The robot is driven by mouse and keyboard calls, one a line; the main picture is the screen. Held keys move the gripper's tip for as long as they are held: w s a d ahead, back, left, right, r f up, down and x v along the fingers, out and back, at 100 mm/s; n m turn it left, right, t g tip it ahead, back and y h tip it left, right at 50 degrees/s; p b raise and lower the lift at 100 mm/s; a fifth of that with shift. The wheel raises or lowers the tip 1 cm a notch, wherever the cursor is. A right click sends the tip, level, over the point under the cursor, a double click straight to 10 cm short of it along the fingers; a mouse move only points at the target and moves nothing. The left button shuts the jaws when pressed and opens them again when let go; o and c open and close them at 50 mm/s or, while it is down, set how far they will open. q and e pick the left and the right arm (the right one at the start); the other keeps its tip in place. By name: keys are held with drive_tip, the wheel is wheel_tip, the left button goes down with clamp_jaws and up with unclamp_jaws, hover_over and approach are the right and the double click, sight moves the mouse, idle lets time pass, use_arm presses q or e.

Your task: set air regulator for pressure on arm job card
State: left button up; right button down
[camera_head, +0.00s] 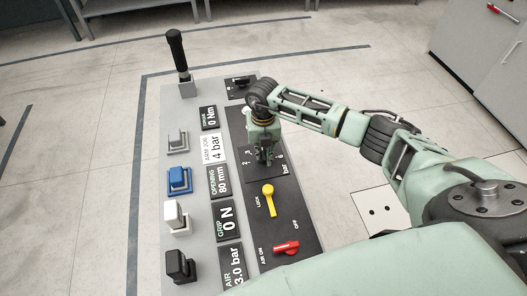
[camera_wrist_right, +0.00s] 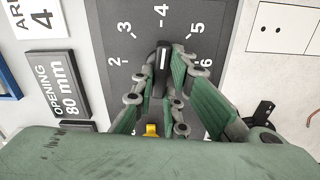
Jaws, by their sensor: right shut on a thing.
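The job card (camera_head: 213,148) on the console reads "ARM JOB 4 bar". The air display (camera_head: 232,268) reads 3.0 bar. The regulator is a black knob (camera_wrist_right: 163,58) with a white line, on a dial marked 2 to 6 in the right wrist view. Its line points roughly upward, toward the 3 to 4 side; the exact mark is hard to tell. My right gripper (camera_head: 266,155) points down over the dial and hides the knob in the head view. Its fingers are shut on the knob, one on each side, in the right wrist view (camera_wrist_right: 160,88). My left gripper is not in view.
A yellow lock lever (camera_head: 268,198) and a red air switch (camera_head: 286,247) stand close below the dial. A black-handled lever (camera_head: 178,55) rises at the console's far end. Grey, blue, white and black switches line its left side. Open floor surrounds the console.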

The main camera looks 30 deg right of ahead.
sight(263, 154)
drive_tip(key=shift+w+m, duration=0.1)
drive_tip(key=shift+m, duration=1)
drive_tip(key=c, duration=1.8)
unclamp_jaws()
drive_tip(key=shift+o, duration=0.2)
wheel_tip(263, 154, up, 12)
